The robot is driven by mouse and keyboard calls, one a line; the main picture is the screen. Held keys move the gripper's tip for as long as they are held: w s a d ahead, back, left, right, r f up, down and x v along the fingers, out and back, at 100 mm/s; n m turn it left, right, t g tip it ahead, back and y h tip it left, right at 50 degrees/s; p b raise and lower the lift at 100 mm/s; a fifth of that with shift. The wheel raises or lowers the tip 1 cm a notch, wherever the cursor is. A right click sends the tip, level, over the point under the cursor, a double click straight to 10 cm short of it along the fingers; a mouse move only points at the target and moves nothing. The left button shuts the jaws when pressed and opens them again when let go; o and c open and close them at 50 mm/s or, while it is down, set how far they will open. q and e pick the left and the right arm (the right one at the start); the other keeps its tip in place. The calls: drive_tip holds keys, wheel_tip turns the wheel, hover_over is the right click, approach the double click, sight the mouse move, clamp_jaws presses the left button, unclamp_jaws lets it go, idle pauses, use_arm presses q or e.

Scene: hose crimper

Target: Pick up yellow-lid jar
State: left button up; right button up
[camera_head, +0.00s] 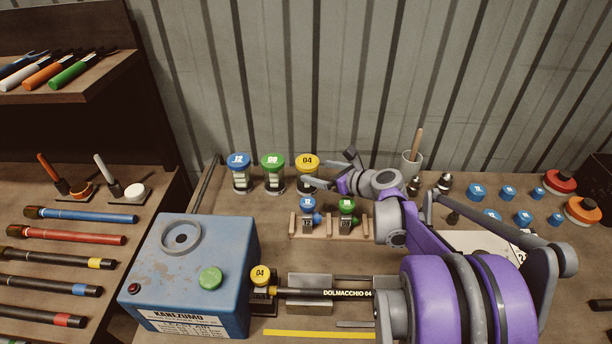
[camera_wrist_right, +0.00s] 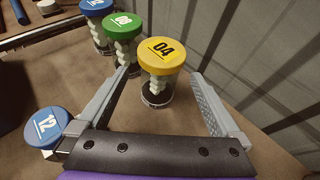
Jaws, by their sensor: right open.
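The yellow-lid jar (camera_head: 307,169) stands upright at the back of the bench, marked 04 on its lid. In the right wrist view the jar (camera_wrist_right: 161,72) is clear with pale pieces inside. My right gripper (camera_head: 327,172) is beside it in the head view, partly screening its right side. In the wrist view the open fingers of my right gripper (camera_wrist_right: 165,90) lie to the left and right of the jar, with gaps on both sides. No hold on the jar shows. My left gripper is not in view.
A green-lid jar (camera_head: 272,173) and a blue-lid jar (camera_head: 239,173) stand in a row left of the yellow one. A wooden rack (camera_head: 296,226) with blue and green knobs is in front. A corrugated wall (camera_head: 330,80) rises behind.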

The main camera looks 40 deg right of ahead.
sight(307, 168)
drive_tip(key=x, duration=0.6)
drive_tip(key=shift+w+f, duration=0.1)
drive_tip(key=shift+f, duration=0.05)
drive_tip(key=shift+c, duration=0.9)
drive_tip(key=c, duration=1.3)
